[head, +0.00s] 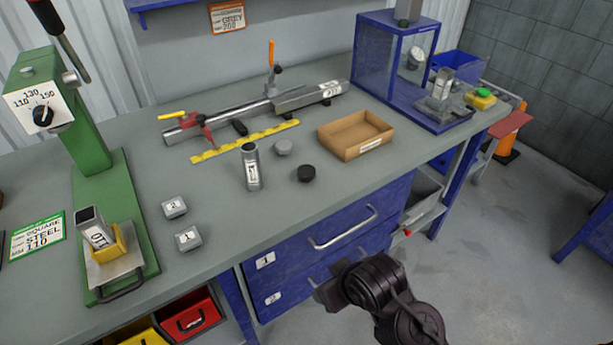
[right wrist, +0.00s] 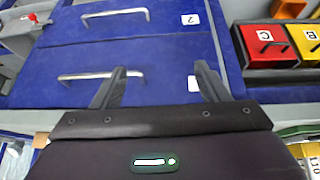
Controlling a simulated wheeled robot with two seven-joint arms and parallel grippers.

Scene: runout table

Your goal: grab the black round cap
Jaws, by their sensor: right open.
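The black round cap (head: 306,173) lies on the grey workbench (head: 215,240), just left of the front corner of the cardboard tray. A grey round cap (head: 283,147) lies a little behind it, apart from it. My right gripper (head: 322,293) is below and in front of the bench edge, by the blue drawers, well short of the cap. In the right wrist view its two fingers (right wrist: 160,85) are spread apart with nothing between them, facing the drawer fronts. The black cap does not show in that view. My left gripper is not in view.
A yellow ruler (head: 245,140) and a clamp rail lie behind. Blue drawers with handles (head: 343,228) are under the bench edge. The bench in front of the cap is clear.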

